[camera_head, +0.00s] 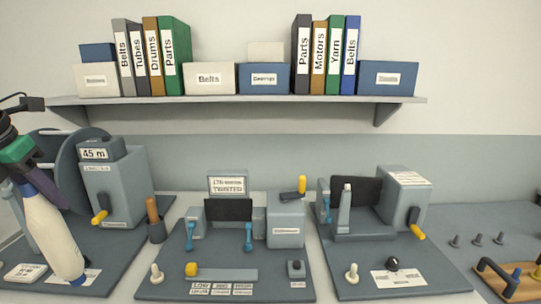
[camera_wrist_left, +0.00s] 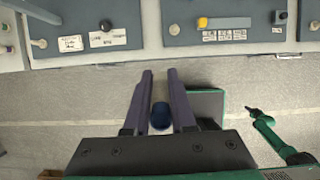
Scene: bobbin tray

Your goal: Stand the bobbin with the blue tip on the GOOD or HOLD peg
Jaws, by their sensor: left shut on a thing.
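My left gripper (camera_head: 42,188) is at the left edge of the head view, shut on the top end of a long white bobbin (camera_head: 52,236). In the left wrist view, a dark blue round end (camera_wrist_left: 161,117) shows between the two purple fingers (camera_wrist_left: 160,98). Several dark pegs (camera_head: 477,240) stand on a grey surface at the far right of the head view. No GOOD or HOLD label is readable. My right gripper is not identifiable in either view.
A grey winding machine (camera_head: 112,185) with a yellow handle stands behind the bobbin. A twist tester (camera_head: 286,225) and another machine (camera_head: 405,200) fill the middle. A wooden tray (camera_head: 527,290) with a dark handle is at bottom right. A loaded shelf (camera_head: 240,100) hangs above.

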